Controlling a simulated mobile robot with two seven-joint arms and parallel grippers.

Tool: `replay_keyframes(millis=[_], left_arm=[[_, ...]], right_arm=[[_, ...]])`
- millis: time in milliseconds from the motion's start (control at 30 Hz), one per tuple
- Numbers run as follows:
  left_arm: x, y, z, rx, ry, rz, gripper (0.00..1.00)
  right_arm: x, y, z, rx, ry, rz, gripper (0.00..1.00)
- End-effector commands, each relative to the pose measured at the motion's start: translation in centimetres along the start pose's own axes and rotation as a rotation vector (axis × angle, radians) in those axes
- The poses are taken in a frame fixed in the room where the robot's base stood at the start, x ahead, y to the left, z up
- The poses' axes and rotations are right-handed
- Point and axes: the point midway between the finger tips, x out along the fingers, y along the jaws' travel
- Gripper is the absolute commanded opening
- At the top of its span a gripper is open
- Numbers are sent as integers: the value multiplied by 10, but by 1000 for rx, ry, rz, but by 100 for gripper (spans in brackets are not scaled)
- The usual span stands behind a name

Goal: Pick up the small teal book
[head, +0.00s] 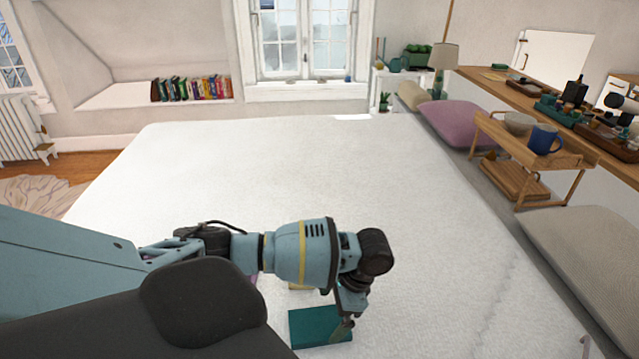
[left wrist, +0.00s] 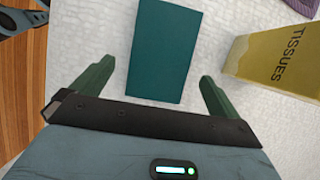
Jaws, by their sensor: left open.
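The small teal book (head: 314,326) lies flat on the white bed (head: 240,165) near its front edge, partly covered by my left gripper in the head view. My left gripper (head: 345,328) is over the right part of the book. It is open and empty, with one green finger on each side in the left wrist view (left wrist: 158,82). I cannot tell its height above the bed. My right gripper does not show.
A yellow tissue box (left wrist: 275,68) stands right of the book in the left wrist view. A purple item (left wrist: 302,6) is beyond it. A wooden tray table (head: 530,150) holds a blue mug (head: 544,139) at the right. The bed's middle is clear.

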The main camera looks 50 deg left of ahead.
Motion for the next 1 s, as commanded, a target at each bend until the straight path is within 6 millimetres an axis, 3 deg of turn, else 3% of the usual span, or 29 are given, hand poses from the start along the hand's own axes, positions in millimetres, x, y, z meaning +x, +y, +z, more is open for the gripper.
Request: replay_keyframes(millis=[133, 433, 767, 1000], left_arm=[[6, -1, 2, -1, -2, 0, 100], [46, -2, 6, 0, -2, 0, 100], [51, -2, 6, 0, 1, -1, 100], [51, -2, 6, 0, 1, -1, 69]], right_arm=[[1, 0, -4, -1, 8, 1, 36], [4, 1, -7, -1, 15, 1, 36], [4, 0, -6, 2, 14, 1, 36], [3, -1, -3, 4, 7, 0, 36]])
